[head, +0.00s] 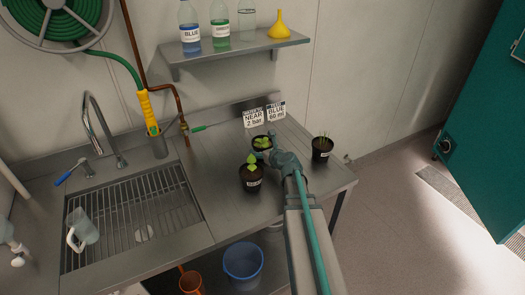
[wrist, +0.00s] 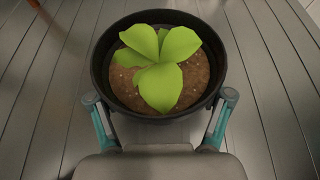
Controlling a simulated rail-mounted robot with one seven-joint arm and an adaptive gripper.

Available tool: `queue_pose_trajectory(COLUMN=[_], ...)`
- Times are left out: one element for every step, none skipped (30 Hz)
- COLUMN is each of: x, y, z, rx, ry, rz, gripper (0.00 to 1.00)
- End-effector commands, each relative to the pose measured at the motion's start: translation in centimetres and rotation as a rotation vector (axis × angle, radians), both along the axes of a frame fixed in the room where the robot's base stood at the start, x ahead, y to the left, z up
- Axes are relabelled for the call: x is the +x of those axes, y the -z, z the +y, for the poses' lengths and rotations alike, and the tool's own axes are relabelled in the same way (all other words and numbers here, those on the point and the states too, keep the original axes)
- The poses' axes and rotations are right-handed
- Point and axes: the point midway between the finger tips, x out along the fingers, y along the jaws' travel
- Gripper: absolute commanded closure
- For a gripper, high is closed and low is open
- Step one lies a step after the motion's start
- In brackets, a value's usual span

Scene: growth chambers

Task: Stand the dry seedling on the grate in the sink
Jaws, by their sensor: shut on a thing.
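My gripper (head: 272,153) is shut on a dark pot with a leafy seedling (head: 263,142) at the middle of the bench. In the wrist view this potted seedling (wrist: 160,108) has broad green leaves and pale brown, dry-looking soil. It looks upright between the fingers. I cannot tell whether its base touches the bench. The sink (head: 80,205) is at the left, with a metal grate (head: 150,200) across it. A jug (head: 84,229) stands on the grate's left side.
A second leafy pot (head: 251,179) stands close in front of the held one. A pot with thin shoots (head: 322,149) stands to the right. The tap (head: 104,130) rises behind the sink; the grate's right side is clear.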

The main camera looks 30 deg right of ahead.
Motion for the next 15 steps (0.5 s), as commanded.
queue_pose_trajectory(x=[0.0, 0.0, 0.0, 0.0, 0.0, 0.0, 0.0, 0.0, 0.0, 0.0, 0.0, 0.0, -0.9, -1.6, -2.5], y=[-0.1, -0.2, -0.3, -0.5, -0.6, -0.9, -1.2, -1.4, -1.8, -2.2, -2.6, -3.2, -3.9, -4.6, -5.5], z=[0.0, 0.0, 0.0, 0.0, 0.0, 0.0, 0.0, 0.0, 0.0, 0.0, 0.0, 0.0, 0.3, 0.5, 0.7], rx=[0.0, 0.0, -0.001, -0.002, -0.002, -0.001, -0.001, -0.002, -0.002, -0.002, -0.002, -0.003, -0.002, -0.003, -0.002], ry=[0.0, 0.0, 0.0, -0.001, 0.0, 0.001, 0.001, 0.0, 0.0, -0.001, -0.001, 0.0, 0.0, 0.0, 0.0], rz=[-0.001, -0.001, -0.001, -0.001, -0.001, -0.002, -0.003, -0.003, -0.002, -0.003, -0.003, -0.004, -0.004, -0.004, -0.004], gripper=[0.72, 0.72, 0.72, 0.72, 0.72, 0.72, 0.72, 0.72, 0.72, 0.72, 0.72, 0.72, 0.72, 0.72, 0.72])
